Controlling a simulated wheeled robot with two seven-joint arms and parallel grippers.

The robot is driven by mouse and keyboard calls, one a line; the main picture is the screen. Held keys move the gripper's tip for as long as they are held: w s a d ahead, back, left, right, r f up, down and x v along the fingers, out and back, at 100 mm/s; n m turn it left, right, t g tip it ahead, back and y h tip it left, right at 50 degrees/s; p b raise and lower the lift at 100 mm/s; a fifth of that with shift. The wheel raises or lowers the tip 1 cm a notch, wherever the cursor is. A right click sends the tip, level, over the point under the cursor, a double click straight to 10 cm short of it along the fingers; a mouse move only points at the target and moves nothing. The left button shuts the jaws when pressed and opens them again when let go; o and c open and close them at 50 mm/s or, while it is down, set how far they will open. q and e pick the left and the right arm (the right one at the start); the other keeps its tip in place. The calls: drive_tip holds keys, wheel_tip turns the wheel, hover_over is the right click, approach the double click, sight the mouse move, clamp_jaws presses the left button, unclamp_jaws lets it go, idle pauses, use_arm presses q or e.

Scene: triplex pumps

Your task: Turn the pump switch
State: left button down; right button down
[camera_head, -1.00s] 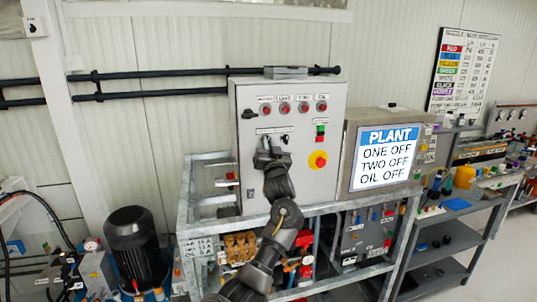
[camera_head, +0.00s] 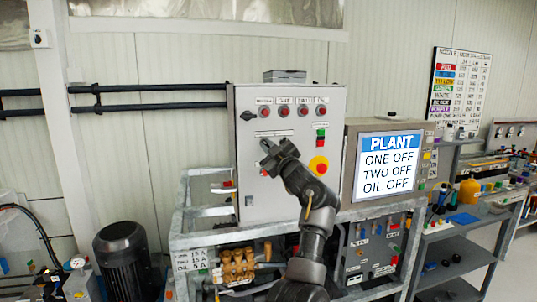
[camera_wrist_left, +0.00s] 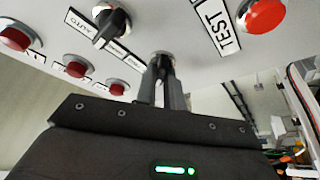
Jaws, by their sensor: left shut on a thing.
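The grey control panel (camera_head: 255,185) stands upright in the head view, with a row of red lamps, small switches and buttons on its face. My left gripper (camera_head: 267,149) is at the panel's upper left part, below the lamps, and covers part of the switch row. In the left wrist view, its two fingers (camera_wrist_left: 163,78) are shut on a small dark switch knob (camera_wrist_left: 161,60) on the panel face. A black selector switch (camera_wrist_left: 110,22) with an AUTO label sits beside it, apart from the fingers. The screen (camera_head: 388,163) reads PLANT, ONE OFF, TWO OFF, OIL OFF. My right gripper is not in view.
A yellow-and-red stop button (camera_head: 318,165) is right of my gripper. A black handle (camera_head: 248,115) is at the panel's upper left. A red button (camera_wrist_left: 263,14) with a TEST label is near the fingers. A metal frame (camera_head: 205,240) runs below the panel.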

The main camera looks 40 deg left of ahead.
use_arm(q)
drive_tip(key=shift+n+g+b, duration=0.35)
drive_tip(key=shift+n+g, duration=0.05)
drive_tip(key=shift+n, duration=0.4)
drive_tip(key=shift+r+n, duration=0.1)
drive_tip(key=shift+n, duration=0.2)
drive_tip(key=c, duration=1.5)
unclamp_jaws()
drive_tip(key=shift+s, duration=0.1)
drive_tip(key=b+v, duration=0.4)
drive_tip(key=v, duration=0.6)
drive_tip(key=shift+d, duration=0.45)
